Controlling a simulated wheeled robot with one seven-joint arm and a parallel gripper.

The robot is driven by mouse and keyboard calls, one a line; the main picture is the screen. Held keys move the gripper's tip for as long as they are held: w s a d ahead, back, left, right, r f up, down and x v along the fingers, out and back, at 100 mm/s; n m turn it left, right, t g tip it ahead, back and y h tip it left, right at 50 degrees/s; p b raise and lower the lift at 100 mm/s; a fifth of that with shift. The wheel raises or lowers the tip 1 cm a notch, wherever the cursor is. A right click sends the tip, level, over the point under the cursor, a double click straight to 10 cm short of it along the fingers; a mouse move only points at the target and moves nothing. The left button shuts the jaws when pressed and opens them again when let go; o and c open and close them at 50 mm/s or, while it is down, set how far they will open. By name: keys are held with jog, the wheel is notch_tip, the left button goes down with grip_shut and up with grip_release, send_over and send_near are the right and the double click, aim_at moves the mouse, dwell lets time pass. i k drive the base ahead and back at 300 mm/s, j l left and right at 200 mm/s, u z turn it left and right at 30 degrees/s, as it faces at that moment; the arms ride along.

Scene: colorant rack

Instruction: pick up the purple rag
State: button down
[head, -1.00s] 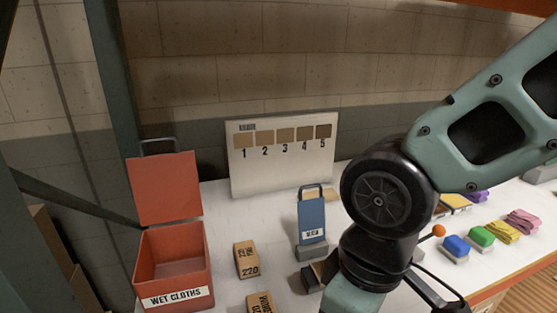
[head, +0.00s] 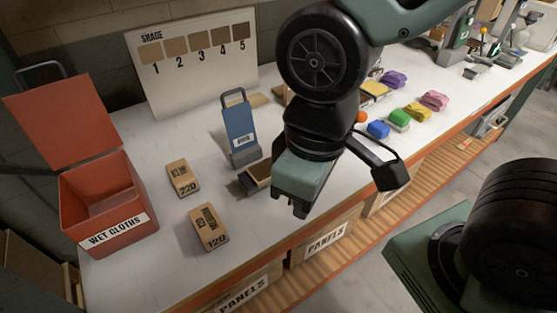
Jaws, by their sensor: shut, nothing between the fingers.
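The purple rag (head: 394,79) lies folded on the white bench, in the upper right half of the head view, behind the row of other coloured cloths and blocks. My gripper (head: 292,206) hangs over the front part of the bench, pointing down, left of and nearer than the purple rag. It is shut and empty, well apart from the rag. The rag is in plain view; my arm covers the bench just left of it.
Near the rag are a yellow-topped item (head: 375,88), a blue block (head: 378,130), a green block (head: 399,118), a yellow cloth (head: 418,111) and a pink cloth (head: 435,100). A red wet-cloths bin (head: 140,226) stands left. Sanding blocks (head: 182,179) lie on the bench.

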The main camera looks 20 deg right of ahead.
aim_at(395, 80)
jog(key=i+l+u, duration=0.1)
jog(key=l+u, duration=0.2)
jog(key=l, duration=0.8)
jog(key=l+u, duration=0.25)
jog(key=l, duration=0.9)
jog(key=l+u, duration=0.3)
jog(key=l, duration=0.8)
jog(key=k, duration=0.05)
